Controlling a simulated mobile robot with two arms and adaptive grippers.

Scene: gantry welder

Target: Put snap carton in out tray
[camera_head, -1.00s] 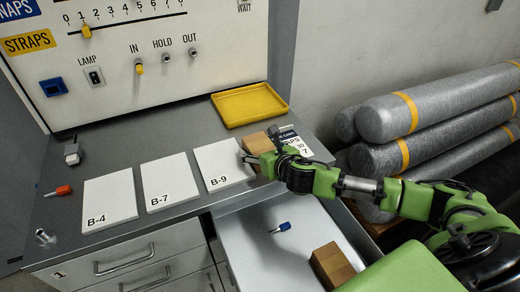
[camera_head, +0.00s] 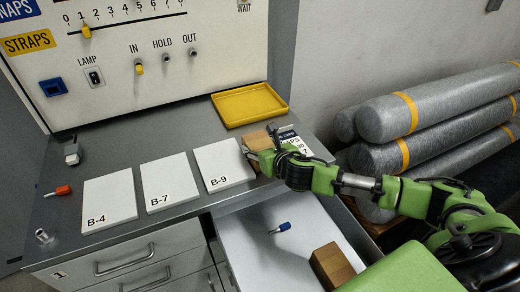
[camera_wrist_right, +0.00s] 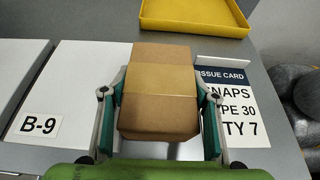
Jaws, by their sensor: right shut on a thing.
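A brown carton (camera_wrist_right: 158,90) with a lighter tape band sits between the fingers of my right gripper (camera_wrist_right: 158,118), which is shut on it. In the head view the carton (camera_head: 258,140) is partly hidden by my right gripper (camera_head: 262,160), just right of the B-9 plate. A yellow tray (camera_head: 250,106) lies behind the carton at the back right of the counter; its front also shows in the right wrist view (camera_wrist_right: 195,28). I cannot read any label on the carton or the tray. My left gripper is not in view.
White plates B-4 (camera_head: 108,202), B-7 (camera_head: 169,182) and B-9 (camera_head: 223,164) lie on the counter. An issue card (camera_wrist_right: 233,100) reads snaps, type 30, qty 7. An open drawer holds another brown carton (camera_head: 331,264) and a blue-capped item (camera_head: 281,227).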

